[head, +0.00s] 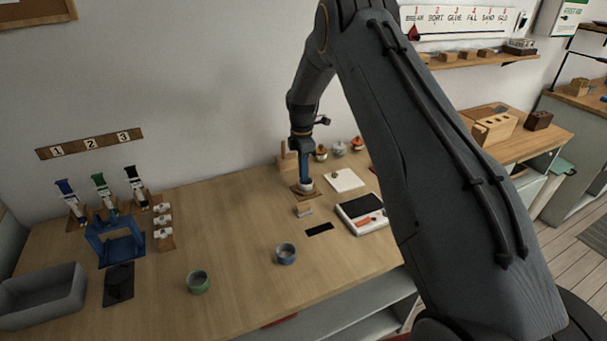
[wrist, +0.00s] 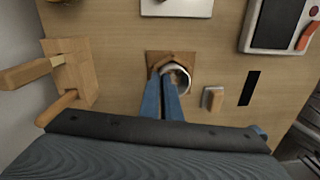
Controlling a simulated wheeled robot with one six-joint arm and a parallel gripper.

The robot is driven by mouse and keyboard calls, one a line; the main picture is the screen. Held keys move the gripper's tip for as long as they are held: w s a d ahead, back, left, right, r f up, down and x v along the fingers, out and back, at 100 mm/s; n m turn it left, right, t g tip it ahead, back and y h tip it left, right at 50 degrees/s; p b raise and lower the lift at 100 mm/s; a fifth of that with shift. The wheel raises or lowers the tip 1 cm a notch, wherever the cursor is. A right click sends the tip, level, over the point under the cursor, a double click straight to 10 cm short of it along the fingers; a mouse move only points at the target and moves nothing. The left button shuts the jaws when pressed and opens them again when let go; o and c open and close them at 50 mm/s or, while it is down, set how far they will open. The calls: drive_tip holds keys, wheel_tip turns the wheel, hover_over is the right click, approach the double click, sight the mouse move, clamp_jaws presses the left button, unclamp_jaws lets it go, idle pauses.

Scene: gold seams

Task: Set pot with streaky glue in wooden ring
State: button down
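A small pale grey pot (wrist: 178,78) with a brownish inside stands at the square wooden ring (wrist: 155,58), which shows as a brown plate around its base. In the head view the pot (head: 306,188) shows just under my fingertips, over the wooden ring (head: 296,191). My gripper (wrist: 164,84) points down with its two blue fingers close together at the pot's left wall. It appears shut on that wall. The gripper (head: 305,178) partly hides the pot in the head view. I cannot tell whether the pot is fully seated, and the glue's texture is too small to make out.
A small wooden block (head: 303,210), a black strip (head: 319,229), a scale (head: 361,214) and a white tile (head: 344,180) lie nearby. A wooden stand (wrist: 75,75) is close on the left.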

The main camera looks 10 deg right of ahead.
drive_tip(key=shift+f, duration=0.25)
idle(0.3)
drive_tip(key=c, duration=1.9)
unclamp_jaws()
drive_tip(key=shift+r, duration=0.1)
wheel_tip(320, 180, up, 5)
drive_tip(key=shift+w+f+p, duration=0.1)
drive_tip(key=shift+w+p, duration=0.05)
drive_tip(key=shift+p, duration=0.2)
drive_tip(key=shift+w+r+b, duration=0.2)
drive_tip(key=shift+r+b, duration=1.15)
drive_tip(key=shift+r, duration=2.6)
